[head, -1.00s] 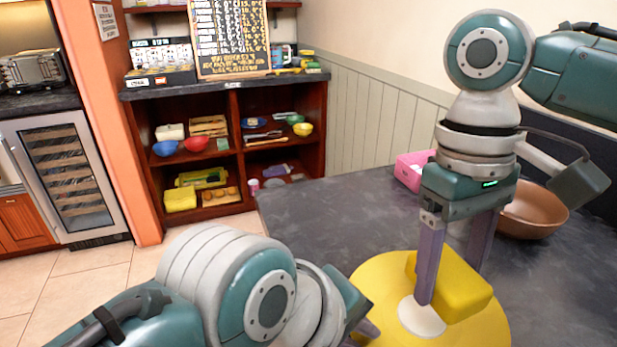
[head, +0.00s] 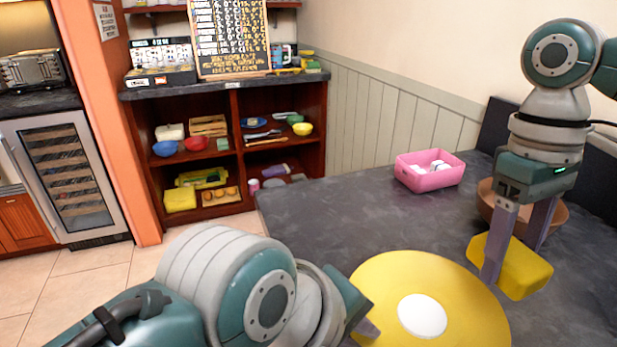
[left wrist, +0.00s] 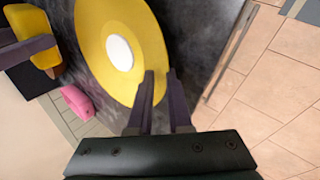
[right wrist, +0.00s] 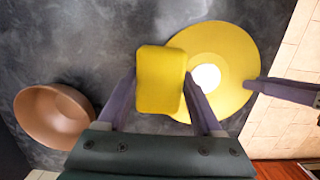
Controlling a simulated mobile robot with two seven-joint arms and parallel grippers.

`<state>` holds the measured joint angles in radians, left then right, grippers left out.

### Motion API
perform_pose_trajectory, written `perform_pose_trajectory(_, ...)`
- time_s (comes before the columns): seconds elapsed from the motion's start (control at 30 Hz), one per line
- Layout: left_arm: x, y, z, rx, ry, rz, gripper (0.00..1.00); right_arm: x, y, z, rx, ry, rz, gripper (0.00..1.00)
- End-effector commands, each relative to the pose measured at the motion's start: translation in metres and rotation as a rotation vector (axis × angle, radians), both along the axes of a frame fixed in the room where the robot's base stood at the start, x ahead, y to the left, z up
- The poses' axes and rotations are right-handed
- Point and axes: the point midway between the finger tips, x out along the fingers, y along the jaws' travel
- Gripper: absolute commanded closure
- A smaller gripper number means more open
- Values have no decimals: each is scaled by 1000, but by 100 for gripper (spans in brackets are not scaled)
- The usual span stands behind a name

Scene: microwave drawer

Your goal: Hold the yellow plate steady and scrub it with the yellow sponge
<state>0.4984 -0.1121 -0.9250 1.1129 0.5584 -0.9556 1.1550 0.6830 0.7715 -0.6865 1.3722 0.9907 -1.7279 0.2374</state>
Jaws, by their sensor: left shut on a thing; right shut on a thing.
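The round yellow plate (head: 382,288) with a white centre lies flat at the front of the dark table. My left gripper (head: 366,328) is shut on the plate's rim; its fingers also show at the rim in the left wrist view (left wrist: 160,80). My right gripper (head: 510,262) is shut on the yellow sponge (head: 525,272), to the right of the plate. The sponge sits between the two purple fingers in the right wrist view (right wrist: 160,80) and overlaps the plate's edge there. I cannot tell if it touches the plate or the table.
A brown bowl (right wrist: 54,116) stands on the table close behind my right gripper. A pink box (head: 430,178) with white items is at the back of the table. The table's left part (head: 330,225) is clear. A shelf with bowls (head: 240,150) stands beyond.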

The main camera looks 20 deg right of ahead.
Motion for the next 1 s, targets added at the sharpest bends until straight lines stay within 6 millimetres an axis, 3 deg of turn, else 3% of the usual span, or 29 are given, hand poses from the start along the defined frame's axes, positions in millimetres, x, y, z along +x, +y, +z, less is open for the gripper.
perform_pose_trajectory(0.2,-2,3,-4,11,6,-1,100,0,0,0,0,0,0,77)
perform_pose_trajectory(0.23,-2,3,-4,11,6,-1,79,0,0,0,0,0,0,77)
perform_pose_trajectory(0.5,-1,2,-2,7,4,-1,49,0,0,0,0,0,0,77)
perform_pose_trajectory(0.83,-1,3,-1,7,4,0,48,0,0,0,0,0,0,77)
perform_pose_trajectory(1.0,-3,9,10,3,3,1,48,0,0,0,0,0,0,77)
